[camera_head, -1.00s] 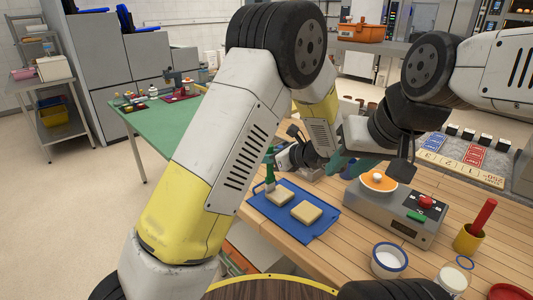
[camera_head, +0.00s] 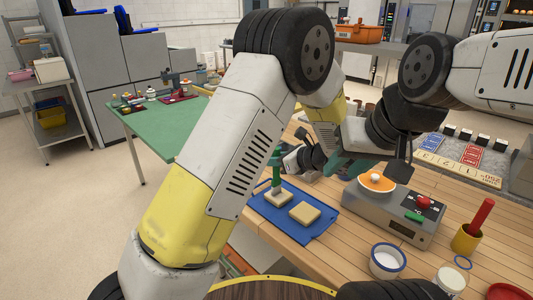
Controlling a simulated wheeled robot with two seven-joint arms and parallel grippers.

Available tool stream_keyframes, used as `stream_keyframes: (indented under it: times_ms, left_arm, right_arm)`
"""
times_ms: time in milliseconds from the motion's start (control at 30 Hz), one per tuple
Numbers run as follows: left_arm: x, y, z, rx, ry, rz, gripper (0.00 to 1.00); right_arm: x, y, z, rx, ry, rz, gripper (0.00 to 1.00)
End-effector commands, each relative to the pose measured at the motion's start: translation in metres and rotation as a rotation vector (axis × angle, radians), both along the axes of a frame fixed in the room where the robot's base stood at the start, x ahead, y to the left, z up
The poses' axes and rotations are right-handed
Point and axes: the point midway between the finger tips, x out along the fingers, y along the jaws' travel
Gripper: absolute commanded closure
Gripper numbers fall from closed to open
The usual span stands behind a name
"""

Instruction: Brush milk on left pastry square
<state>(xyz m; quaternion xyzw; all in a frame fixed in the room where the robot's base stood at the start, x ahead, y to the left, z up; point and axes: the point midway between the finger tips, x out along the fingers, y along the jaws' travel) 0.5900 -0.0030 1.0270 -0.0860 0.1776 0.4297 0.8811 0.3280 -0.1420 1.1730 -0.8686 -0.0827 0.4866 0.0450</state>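The blue mat (camera_head: 318,232) lies on the wooden table with two pale pastry squares. A brush with a green handle (camera_head: 276,160) stands upright, its bristle end over the far part of the left pastry square (camera_head: 277,199); whether it touches cannot be told. The right pastry square (camera_head: 305,212) is bare. My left gripper (camera_head: 283,158) is shut on the brush handle, its fingers partly hidden and small in view. My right gripper (camera_head: 350,166) is behind the grey scale, its teal fingers seemingly apart and empty. A white bowl with a blue rim (camera_head: 388,261) holds white content.
A grey scale (camera_head: 392,216) with an orange dish (camera_head: 376,182) stands right of the mat. A yellow cup (camera_head: 466,239) with a red-handled tool and a white jar (camera_head: 452,279) stand at the right. A green table (camera_head: 160,125) stands at the back left.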

Motion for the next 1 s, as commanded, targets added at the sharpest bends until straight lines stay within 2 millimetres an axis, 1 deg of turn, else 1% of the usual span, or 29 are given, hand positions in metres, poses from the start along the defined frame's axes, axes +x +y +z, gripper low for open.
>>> stream_keyframes:
  times_ms: [267, 600, 867, 1000]
  left_arm:
    - [-0.007, -0.007, 0.0, 0.001, -0.001, -0.001, 1.0]
    - [-0.023, -0.022, 0.0, 0.0, -0.001, 0.0, 1.0]
    - [-0.024, -0.023, -0.001, 0.001, 0.0, 0.001, 1.0]
    - [-0.02, -0.025, 0.0, 0.0, -0.001, 0.0, 1.0]
  right_arm:
    - [0.0, 0.0, 0.0, 0.0, 0.0, 0.0, 0.64]
    - [0.0, 0.0, 0.0, 0.0, 0.0, 0.0, 0.64]
    - [0.0, 0.0, 0.0, 0.0, 0.0, 0.0, 0.64]
    - [0.0, 0.0, 0.0, 0.0, 0.0, 0.0, 0.64]
